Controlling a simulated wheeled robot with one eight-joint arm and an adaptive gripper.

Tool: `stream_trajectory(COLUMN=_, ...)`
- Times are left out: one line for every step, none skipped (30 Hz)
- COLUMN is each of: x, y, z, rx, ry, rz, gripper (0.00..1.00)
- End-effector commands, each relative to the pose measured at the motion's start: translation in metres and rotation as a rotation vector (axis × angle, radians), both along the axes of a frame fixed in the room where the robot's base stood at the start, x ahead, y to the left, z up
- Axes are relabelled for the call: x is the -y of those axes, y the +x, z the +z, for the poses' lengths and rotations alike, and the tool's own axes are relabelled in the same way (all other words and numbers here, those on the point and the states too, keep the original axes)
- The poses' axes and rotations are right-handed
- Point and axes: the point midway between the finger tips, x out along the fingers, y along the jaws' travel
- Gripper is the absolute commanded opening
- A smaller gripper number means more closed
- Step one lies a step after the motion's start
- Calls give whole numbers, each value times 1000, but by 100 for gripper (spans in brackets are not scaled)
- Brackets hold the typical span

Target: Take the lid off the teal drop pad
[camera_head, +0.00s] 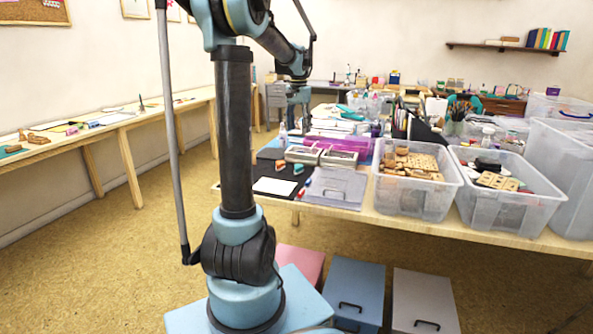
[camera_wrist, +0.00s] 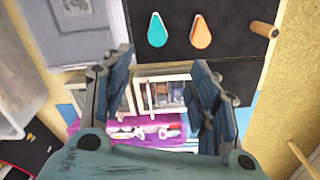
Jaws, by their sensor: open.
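The teal drop pad (camera_wrist: 156,29) lies on a black mat (camera_wrist: 228,58) in the upper middle of the wrist view. It is a small teardrop shape and its top looks closed; a lid seam is too small to make out. My gripper (camera_wrist: 163,62) is open and empty, its two fingers hanging above the table with the pad beyond their tips in the picture.
An orange drop pad (camera_wrist: 200,32) lies just right of the teal one. A wooden-handled thing (camera_wrist: 264,30) is at the mat's right edge. Light framed boxes (camera_wrist: 163,92) and a purple tray (camera_wrist: 150,130) lie below. Clear bins of stamps (camera_head: 415,205) crowd the table's front right.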

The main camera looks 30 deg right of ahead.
Motion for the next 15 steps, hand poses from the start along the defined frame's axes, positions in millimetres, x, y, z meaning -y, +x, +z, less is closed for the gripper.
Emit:
stream_trajectory(x=0, y=0, z=-9, rx=0, ry=0, rz=1, gripper=54)
stream_trajectory(x=0, y=0, z=-15, rx=0, ry=0, rz=1, gripper=54)
stream_trajectory(x=0, y=0, z=-22, rx=0, ry=0, rz=1, gripper=54)
stream_trajectory(x=-1, y=0, z=-27, rx=0, ry=0, rz=1, gripper=54)
stream_trajectory(x=-1, y=0, z=-32, rx=0, ry=0, rz=1, gripper=54)
stream_trajectory(x=0, y=0, z=-40, rx=0, ry=0, rz=1, gripper=54)
stream_trajectory(x=0, y=0, z=-45, rx=0, ry=0, rz=1, gripper=54)
stream_trajectory(x=0, y=0, z=-50, rx=0, ry=0, rz=2, gripper=54)
stream_trajectory(x=-1, y=0, z=-57, rx=0, ry=0, rz=2, gripper=54)
stream_trajectory(x=-1, y=0, z=-62, rx=0, ry=0, rz=2, gripper=54)
stream_trajectory(x=-1, y=0, z=-68, rx=0, ry=0, rz=2, gripper=54)
stream_trajectory(x=-1, y=0, z=-74, rx=0, ry=0, rz=2, gripper=54)
stream_trajectory(x=-1, y=0, z=-79, rx=0, ry=0, rz=2, gripper=54)
stream_trajectory(x=-1, y=0, z=-83, rx=0, ry=0, rz=2, gripper=54)
stream_trajectory(x=-1, y=0, z=-89, rx=0, ry=0, rz=2, gripper=54)
